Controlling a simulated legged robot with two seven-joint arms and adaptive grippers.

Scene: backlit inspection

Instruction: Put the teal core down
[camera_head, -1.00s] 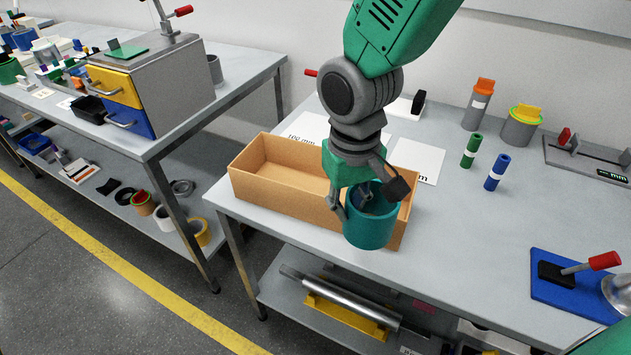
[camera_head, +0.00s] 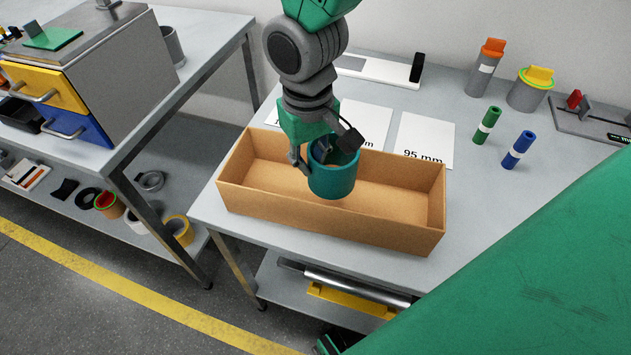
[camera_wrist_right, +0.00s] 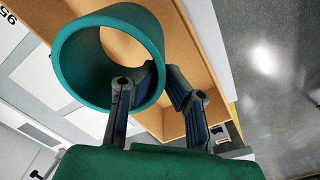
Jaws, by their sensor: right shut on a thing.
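The teal core (camera_head: 333,182) is a short hollow cylinder with thick walls, held with its open end up. My right gripper (camera_head: 318,160) is shut on its wall, with one finger inside the bore and one outside. The core hangs over the middle of the open cardboard box (camera_head: 405,235), and I cannot tell how far above its floor. In the right wrist view the teal core (camera_wrist_right: 75,75) shows large, with the right gripper's fingers (camera_wrist_right: 155,80) at its wall and the box (camera_wrist_right: 190,50) behind. My left gripper is not in view.
White sheets with size labels (camera_head: 425,135) lie behind the box. A drawer cabinet (camera_head: 120,80) stands on the left table. Table space (camera_head: 480,190) right of the box is clear.

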